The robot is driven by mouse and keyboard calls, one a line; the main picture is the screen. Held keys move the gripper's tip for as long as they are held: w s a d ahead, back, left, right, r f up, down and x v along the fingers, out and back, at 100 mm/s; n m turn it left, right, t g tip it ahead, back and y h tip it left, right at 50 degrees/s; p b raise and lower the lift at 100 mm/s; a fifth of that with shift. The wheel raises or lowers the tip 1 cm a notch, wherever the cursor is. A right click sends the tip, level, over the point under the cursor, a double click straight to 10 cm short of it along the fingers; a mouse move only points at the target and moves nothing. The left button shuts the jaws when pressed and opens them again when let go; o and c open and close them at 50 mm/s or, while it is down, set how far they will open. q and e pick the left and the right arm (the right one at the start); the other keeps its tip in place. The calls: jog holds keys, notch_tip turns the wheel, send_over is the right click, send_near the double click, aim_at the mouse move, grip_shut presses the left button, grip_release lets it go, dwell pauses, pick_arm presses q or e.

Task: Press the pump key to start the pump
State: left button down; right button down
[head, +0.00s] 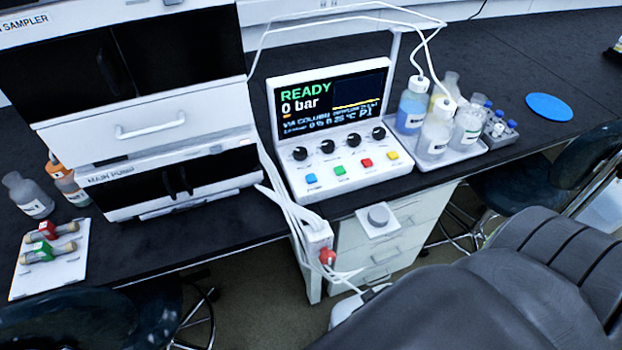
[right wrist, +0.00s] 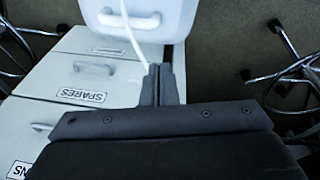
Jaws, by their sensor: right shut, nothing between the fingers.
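The control unit (head: 343,190) stands on the dark bench in the head view, tilted toward me. Its screen (head: 331,101) reads READY and 0 bar. Along its front are a blue key (head: 312,180), a green key (head: 340,171), a red key (head: 366,163) and a yellow key (head: 392,155). The labels under the keys are too small to read surely, so I cannot tell which is the pump key. My right gripper (right wrist: 162,74) is shut and empty in the right wrist view, over the floor and drawers, away from the keys. My left gripper is out of view.
Bottles stand in a white tray (head: 462,154) right of the unit. The instrument stack (head: 130,100) is on the left. Drawers (right wrist: 68,96) and a white container (right wrist: 150,20) show below.

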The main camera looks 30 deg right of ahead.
jog(key=w+d+r+n+t+h+b, duration=0.1)
jog(key=w+d+r+n+t+h, duration=0.3)
jog(key=r, duration=0.9)
jog(key=w+r+n+t+y+b, duration=0.1)
jog(key=w+r+n+t, duration=0.2)
jog(key=w+r+t, duration=0.55)
jog(key=w+d+r+n+t+h, duration=0.25)
jog(key=w+r, duration=0.45)
jog(key=r, duration=1.1)
jog(key=w+a+r+n+t+y, duration=0.2)
jog(key=a+r+n+y, duration=0.3)
jog(key=n+y, duration=0.45)
jog(key=w+a+r+n+t+y, duration=0.2)
jog(key=a+r+n+y, duration=0.35)
jog(key=n, duration=0.65)
jog(key=w+a+f+n+g+y, duration=0.2)
jog(key=a+f+n+g+y, duration=0.25)
jog(key=n+g, duration=0.6)
jog(key=w+d+f+n+g+h, duration=0.3)
jog(key=d+f+n+h, duration=0.4)
jog(key=d+n+h, duration=0.1)
jog(key=shift+d+n, duration=0.85)
jog(key=shift+d, duration=0.3)
